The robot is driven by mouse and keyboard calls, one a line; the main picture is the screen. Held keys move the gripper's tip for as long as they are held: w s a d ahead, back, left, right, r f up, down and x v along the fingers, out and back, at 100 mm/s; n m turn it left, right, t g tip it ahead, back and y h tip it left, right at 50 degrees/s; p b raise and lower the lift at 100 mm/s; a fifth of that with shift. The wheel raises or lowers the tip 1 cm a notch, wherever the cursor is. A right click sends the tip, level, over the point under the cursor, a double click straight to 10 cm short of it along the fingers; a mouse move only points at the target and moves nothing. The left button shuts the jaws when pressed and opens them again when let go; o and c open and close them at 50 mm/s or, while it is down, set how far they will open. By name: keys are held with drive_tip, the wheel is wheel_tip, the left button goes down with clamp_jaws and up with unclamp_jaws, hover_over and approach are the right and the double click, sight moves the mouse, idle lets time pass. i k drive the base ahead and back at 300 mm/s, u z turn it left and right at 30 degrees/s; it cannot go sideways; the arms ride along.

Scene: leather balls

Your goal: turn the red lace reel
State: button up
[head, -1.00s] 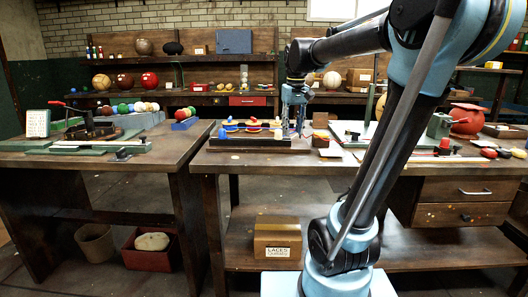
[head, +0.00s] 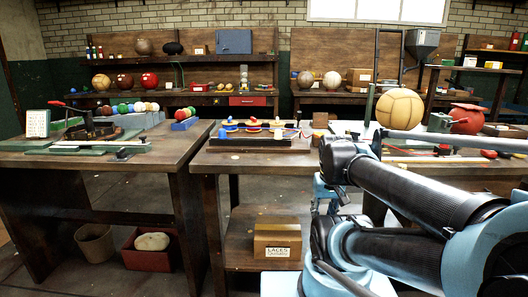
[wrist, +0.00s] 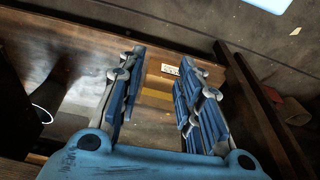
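The reel stand (head: 258,143), a dark block on the middle bench, carries a row of low reels (head: 253,125) in blue, yellow and red. They are small in the head view, and I cannot tell for sure which one is the red lace reel. My gripper (wrist: 160,95) is open and empty in the wrist view, its two blue-padded fingers well apart. In the head view it is partly hidden by my arm, low in front of the bench and right of the stand. The reels do not show in the wrist view.
A cardboard box labelled LACES (head: 277,239) sits on the bench's lower shelf. A tan leather ball (head: 400,108) stands on the bench at right. The left bench (head: 100,160) holds a red-handled tool and coloured balls. A floor gap separates the benches.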

sight(253, 123)
drive_tip(key=k, duration=0.5)
drive_tip(key=u, duration=1.8)
drive_tip(key=i, duration=1.2)
drive_tip(key=z, duration=1.85)
